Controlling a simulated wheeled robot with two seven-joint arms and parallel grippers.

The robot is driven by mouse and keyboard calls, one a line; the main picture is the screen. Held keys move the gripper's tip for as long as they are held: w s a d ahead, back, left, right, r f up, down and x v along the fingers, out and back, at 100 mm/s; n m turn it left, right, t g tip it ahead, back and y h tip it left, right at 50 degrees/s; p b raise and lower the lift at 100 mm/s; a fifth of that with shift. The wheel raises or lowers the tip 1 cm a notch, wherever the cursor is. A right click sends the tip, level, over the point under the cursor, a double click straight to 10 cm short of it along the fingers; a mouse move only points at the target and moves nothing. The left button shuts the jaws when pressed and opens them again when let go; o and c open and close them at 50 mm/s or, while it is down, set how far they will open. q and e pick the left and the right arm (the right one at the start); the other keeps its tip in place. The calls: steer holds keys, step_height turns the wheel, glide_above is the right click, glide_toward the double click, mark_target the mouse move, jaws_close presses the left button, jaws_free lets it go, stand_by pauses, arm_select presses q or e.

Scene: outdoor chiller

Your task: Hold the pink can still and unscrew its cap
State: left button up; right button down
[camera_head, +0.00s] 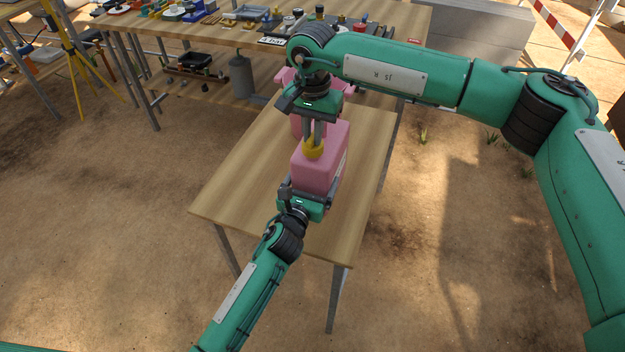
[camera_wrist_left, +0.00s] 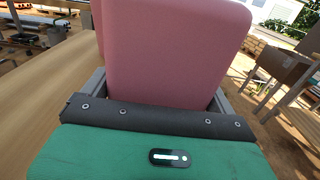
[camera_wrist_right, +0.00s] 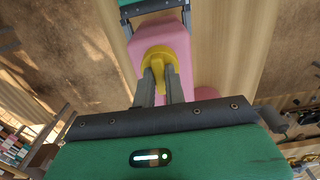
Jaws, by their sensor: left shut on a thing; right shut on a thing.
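The pink can (camera_head: 318,170) stands upright on the small wooden table, with its yellow cap (camera_head: 313,148) on top. My left gripper (camera_head: 304,192) is shut on the can's near lower body; in the left wrist view the can (camera_wrist_left: 170,55) fills the space between its fingers. My right gripper (camera_head: 312,138) comes from above and is shut on the yellow cap, which also shows between its fingertips in the right wrist view (camera_wrist_right: 160,68). Whether the cap has turned cannot be told.
The wooden table (camera_head: 250,190) has free room left and right of the can. Another pink object (camera_head: 297,123) stands behind it, partly hidden by my right gripper. A workbench (camera_head: 225,35) with tools and a grey cylinder (camera_head: 241,76) lie beyond. A yellow tripod (camera_head: 75,60) stands at left.

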mark_target(312, 135)
steer(key=shift+r, duration=0.65)
steer(key=shift+r, duration=2)
steer(key=c, duration=2.1)
jaws_free()
jaws_close()
arm_select(q)
steer(key=o, duration=1.7)
steer(key=shift+s, duration=0.1)
